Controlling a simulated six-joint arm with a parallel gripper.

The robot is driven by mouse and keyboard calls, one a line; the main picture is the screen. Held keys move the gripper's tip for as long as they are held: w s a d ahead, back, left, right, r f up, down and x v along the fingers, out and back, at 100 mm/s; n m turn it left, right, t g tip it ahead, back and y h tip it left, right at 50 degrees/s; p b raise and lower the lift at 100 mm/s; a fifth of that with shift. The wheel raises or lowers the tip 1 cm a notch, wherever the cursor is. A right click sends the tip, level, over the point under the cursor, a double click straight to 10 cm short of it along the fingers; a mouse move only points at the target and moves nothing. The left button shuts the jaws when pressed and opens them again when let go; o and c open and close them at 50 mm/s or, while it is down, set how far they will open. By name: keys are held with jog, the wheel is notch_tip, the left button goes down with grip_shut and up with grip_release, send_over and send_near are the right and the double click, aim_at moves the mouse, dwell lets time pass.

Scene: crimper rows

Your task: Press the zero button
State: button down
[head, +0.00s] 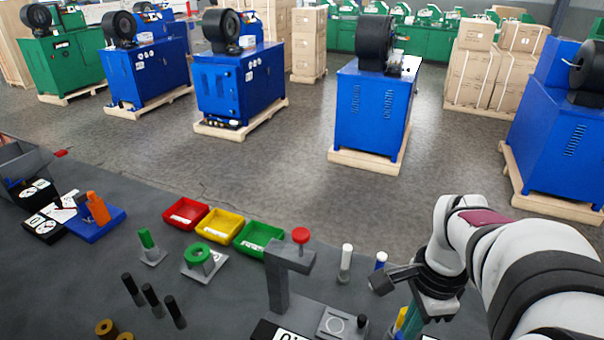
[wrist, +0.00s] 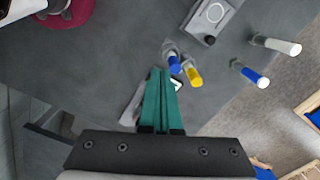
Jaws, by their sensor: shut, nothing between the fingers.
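My gripper (head: 411,320) is at the lower right of the head view, low over the dark table. In the wrist view its green fingers (wrist: 160,75) are shut together with nothing between them. At the left of the head view a black box (head: 42,227) has a white face marked "0". A similar black box with a dial face (head: 37,192) is just behind it. A white plate with a partly cut-off "0" (head: 285,335) shows at the bottom edge. I cannot tell which of these carries the zero button. My gripper is right of all three.
Blue-tipped (wrist: 174,64) and yellow-tipped (wrist: 193,75) posts stand close to my fingertips. A grey block with a ring mark (head: 335,324), a grey stand with a red knob (head: 300,235) and a white post (head: 346,260) are nearby. Red, yellow and green bins (head: 260,236) line the table's far edge.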

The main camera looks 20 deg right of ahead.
jog(key=s+d+f+m, duration=0.2)
jog(key=d+m, duration=0.3)
jog(key=d, duration=0.4)
jog(key=shift+s, duration=0.7)
notch_tip(320, 180, down, 14)
jog(key=shift+a+f, duration=0.1)
jog(key=shift+f, duration=0.9)
notch_tip(320, 180, up, 14)
jog(key=shift+r+h, duration=0.15)
jog(key=shift+h, duration=0.15)
jog(key=shift+w, duration=0.15)
